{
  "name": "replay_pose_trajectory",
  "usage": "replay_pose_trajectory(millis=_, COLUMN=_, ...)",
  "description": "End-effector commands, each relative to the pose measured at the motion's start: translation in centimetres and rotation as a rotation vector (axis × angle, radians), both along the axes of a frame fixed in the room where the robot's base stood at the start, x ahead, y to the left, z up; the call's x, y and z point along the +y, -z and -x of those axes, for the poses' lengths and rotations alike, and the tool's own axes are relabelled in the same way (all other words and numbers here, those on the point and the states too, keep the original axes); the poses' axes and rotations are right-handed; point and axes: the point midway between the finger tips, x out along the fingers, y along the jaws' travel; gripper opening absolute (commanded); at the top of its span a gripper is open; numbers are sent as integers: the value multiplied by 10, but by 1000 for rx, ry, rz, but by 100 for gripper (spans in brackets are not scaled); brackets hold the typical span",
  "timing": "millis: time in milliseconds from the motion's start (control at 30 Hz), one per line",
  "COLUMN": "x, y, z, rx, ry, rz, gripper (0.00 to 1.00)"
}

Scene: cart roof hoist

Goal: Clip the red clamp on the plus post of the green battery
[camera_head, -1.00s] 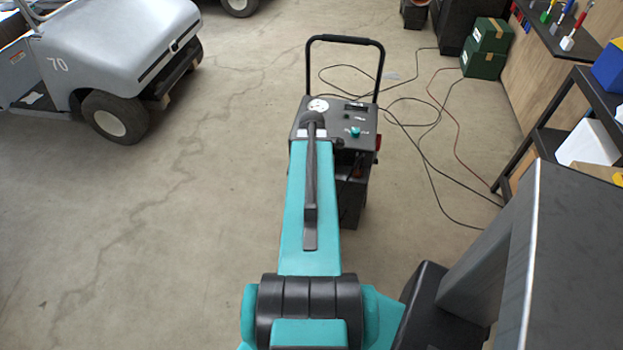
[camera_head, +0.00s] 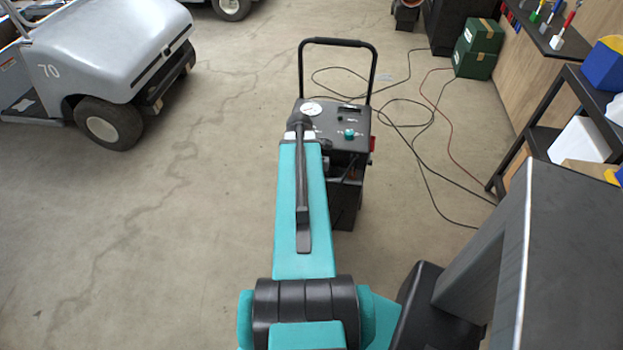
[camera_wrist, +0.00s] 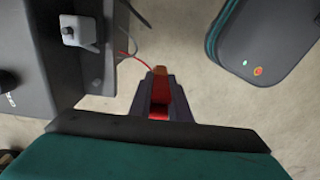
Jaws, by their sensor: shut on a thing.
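My gripper (camera_wrist: 159,98) shows in the wrist view, its dark jaws shut on the red clamp (camera_wrist: 160,92). The clamp has an orange-brown tip, and a thin red cable (camera_wrist: 130,42) runs up and left from near it. In the head view my arm hides the gripper and the clamp. I cannot make out the green battery or its plus post in either view.
A black wheeled unit (camera_head: 324,131) with a tall handle and a dial stands past my arm. Cables (camera_head: 425,150) lie on the floor to its right. A grey cart (camera_head: 95,45) stands left; shelves (camera_head: 585,140) and green boxes (camera_head: 474,65) are right. Left floor is clear.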

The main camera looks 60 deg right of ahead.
Motion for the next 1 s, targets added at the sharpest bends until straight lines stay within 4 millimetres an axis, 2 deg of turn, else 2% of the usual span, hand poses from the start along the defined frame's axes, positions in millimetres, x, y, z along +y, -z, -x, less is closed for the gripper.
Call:
replay_pose_trajectory(millis=267, x=31, y=-12, z=-54, rx=-2, ry=25, rz=2, gripper=0)
replay_pose_trajectory(millis=467, x=62, y=-22, z=-96, rx=0, ry=52, rz=1, gripper=0)
replay_pose_trajectory(millis=700, x=105, y=-35, z=-142, rx=-1, ry=84, rz=1, gripper=0)
replay_pose_trajectory(millis=1000, x=165, y=-50, z=-192, rx=-1, ry=125, rz=1, gripper=0)
